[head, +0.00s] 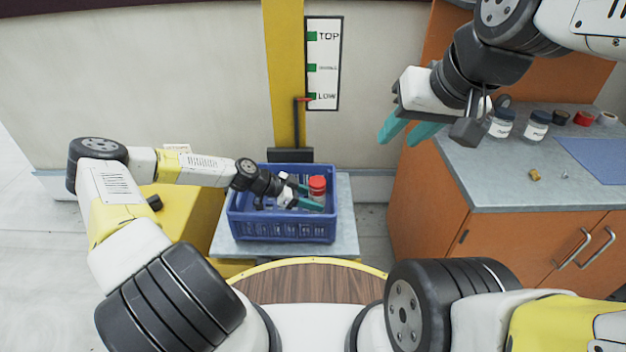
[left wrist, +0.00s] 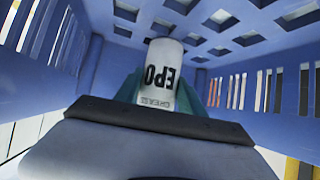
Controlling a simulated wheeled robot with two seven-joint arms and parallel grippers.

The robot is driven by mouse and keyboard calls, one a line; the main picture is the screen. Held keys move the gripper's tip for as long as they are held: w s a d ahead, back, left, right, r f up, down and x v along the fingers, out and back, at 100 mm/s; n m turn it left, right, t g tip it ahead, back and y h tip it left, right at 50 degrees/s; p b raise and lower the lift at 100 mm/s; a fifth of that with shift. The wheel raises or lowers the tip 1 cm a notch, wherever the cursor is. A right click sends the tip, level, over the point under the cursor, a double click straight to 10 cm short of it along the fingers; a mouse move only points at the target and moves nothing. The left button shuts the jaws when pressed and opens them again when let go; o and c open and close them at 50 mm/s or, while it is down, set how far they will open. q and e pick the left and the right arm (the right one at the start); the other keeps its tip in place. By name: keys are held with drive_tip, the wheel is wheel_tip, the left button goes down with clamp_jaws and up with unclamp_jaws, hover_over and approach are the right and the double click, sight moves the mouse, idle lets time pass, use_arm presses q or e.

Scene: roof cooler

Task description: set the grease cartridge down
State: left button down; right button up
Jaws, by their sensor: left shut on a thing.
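The grease cartridge (left wrist: 160,75) is a white cylinder with black lettering in the left wrist view, held between my left gripper's teal fingers. In the head view a red-topped white cylinder (head: 317,186), which looks like the cartridge, stands at those fingers. My left gripper (head: 311,196) is shut on it inside the blue crate (head: 283,230). The crate's perforated blue surfaces surround it in the left wrist view (left wrist: 255,40). Whether the cartridge touches the crate floor cannot be told. My right gripper (head: 405,130) is open and empty, raised beside the orange cabinet.
The crate sits on a grey-topped stand (head: 346,220). On the right, an orange cabinet's grey counter (head: 490,170) holds several jars (head: 536,126), a small brass-coloured piece (head: 535,174) and a blue mat (head: 595,158). A level gauge (head: 323,63) is on the wall behind.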

use_arm(q)
drive_tip(key=c, duration=0.7)
unclamp_jaws()
drive_tip(key=shift+f, duration=0.1)
drive_tip(key=v, duration=1.2)
drive_tip(key=shift+r, duration=0.2)
